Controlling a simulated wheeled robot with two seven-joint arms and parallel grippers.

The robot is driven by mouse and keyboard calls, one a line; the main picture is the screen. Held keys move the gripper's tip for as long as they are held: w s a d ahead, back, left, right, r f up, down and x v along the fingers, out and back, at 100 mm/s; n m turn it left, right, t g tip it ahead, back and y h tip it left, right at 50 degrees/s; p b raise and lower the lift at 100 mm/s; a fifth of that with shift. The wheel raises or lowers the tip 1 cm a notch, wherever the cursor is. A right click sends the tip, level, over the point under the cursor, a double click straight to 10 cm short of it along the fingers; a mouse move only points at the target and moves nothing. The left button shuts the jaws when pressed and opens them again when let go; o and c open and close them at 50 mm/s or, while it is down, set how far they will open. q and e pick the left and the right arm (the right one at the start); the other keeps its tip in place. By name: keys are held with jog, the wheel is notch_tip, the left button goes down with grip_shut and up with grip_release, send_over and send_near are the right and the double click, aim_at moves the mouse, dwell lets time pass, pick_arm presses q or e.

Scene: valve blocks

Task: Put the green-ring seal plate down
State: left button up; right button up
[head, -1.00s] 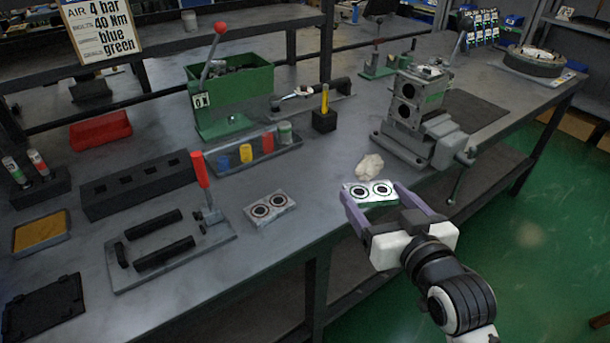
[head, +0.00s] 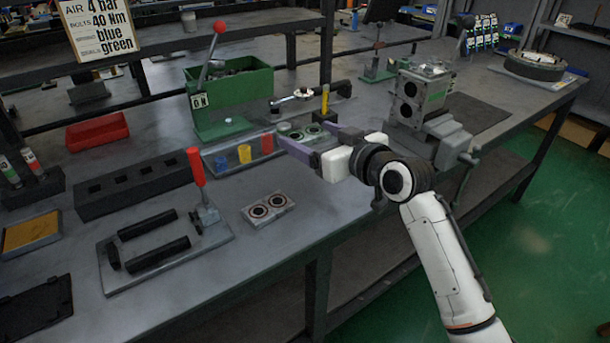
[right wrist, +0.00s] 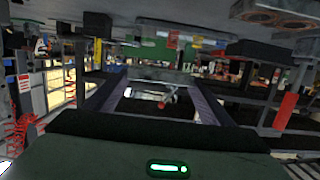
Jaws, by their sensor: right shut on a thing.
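The green-ring seal plate (head: 297,135) is a small flat plate with two ringed holes. My right gripper (head: 304,134) is shut on it, one purple finger on each side. In the right wrist view the plate shows as a grey edge (right wrist: 158,75) between the fingertips. A second seal plate (head: 268,207) with reddish rings lies on the bench near the front edge. My left gripper is not in view.
The tray (head: 225,165) holds blue, yellow and red parts. A green press box (head: 240,100) stands behind it. The metal valve block and vise (head: 430,120) stand right of my gripper. A red-handled fixture (head: 165,250) is at front left. Bare bench surrounds the second plate.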

aim_at(311, 183)
notch_tip(311, 183, down, 8)
jog(key=shift+f+b, duration=0.1)
jog(key=shift+b, duration=0.6)
jog(key=shift+f, duration=0.7)
jog(key=shift+f, duration=0.15)
jog(key=o, duration=1.2)
jog(key=shift+f+b, duration=0.1)
jog(key=shift+b, duration=0.2)
